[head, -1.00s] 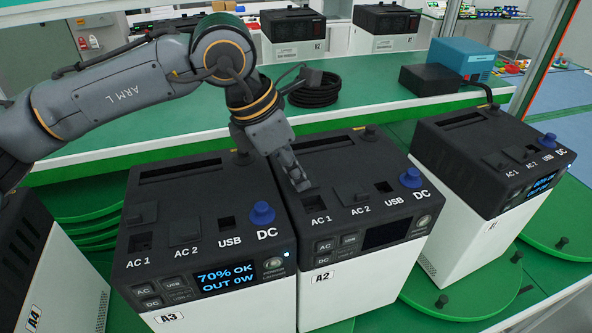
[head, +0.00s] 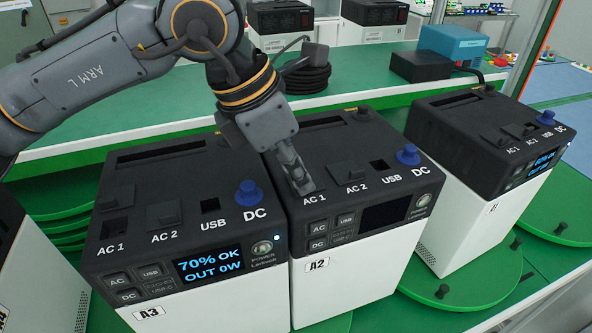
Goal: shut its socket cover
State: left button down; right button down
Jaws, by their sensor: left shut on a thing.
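A2's AC 2 cover (head: 347,172) appears closed, beside an open USB port (head: 378,170) and a blue DC knob (head: 408,155). My right gripper is not in view.
Another station (head: 490,212) stands at right. They stand on green round plates. Behind, a green bench (head: 190,110) holds a black cable coil (head: 308,78) and a blue box (head: 453,42).

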pick_arm(q)
jog(key=c, duration=1.5)
grip_release()
jog(key=shift+s+d, duration=0.1)
jog(key=shift+s, duration=0.15)
jog(key=shift+w+r, duration=0.1)
jog(key=shift+r, duration=0.15)
jog(key=v, duration=1.1)
jog(key=shift+r, duration=0.3)
